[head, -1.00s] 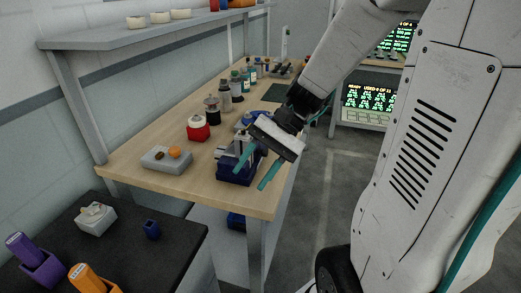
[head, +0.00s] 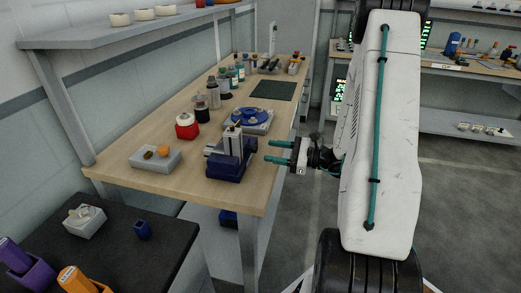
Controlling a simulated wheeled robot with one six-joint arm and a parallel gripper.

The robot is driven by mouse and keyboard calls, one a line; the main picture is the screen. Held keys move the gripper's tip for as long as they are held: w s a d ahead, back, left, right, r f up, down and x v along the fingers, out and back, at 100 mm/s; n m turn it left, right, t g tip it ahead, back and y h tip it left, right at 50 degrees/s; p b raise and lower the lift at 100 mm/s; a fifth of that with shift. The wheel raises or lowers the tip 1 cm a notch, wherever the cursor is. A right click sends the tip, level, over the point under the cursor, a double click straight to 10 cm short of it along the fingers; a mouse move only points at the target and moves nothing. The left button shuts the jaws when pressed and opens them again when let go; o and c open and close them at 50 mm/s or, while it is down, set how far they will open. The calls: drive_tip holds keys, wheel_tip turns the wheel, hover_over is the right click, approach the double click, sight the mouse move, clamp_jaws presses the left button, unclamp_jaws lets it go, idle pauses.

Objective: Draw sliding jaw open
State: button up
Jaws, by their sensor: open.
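A small vise with a dark blue base (head: 228,171) stands near the front right edge of the wooden bench. Its grey metal jaws (head: 233,143) stand upright on top; I cannot tell how far apart they are. My gripper (head: 268,152) is open, its two teal fingers pointing left toward the vise. It is to the right of the vise, out past the bench edge, and apart from it. Nothing shows between the fingers.
A blue round device (head: 250,117) sits behind the vise. A red-based jar (head: 187,126), several bottles and a grey tray (head: 155,158) stand on the wooden bench (head: 205,185). A dark green mat (head: 273,90) lies farther back. Grey floor is open beyond the bench's right side.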

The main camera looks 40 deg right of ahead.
sight(257, 149)
drive_tip(key=x, duration=0.5)
drive_tip(key=shift+c, duration=0.4)
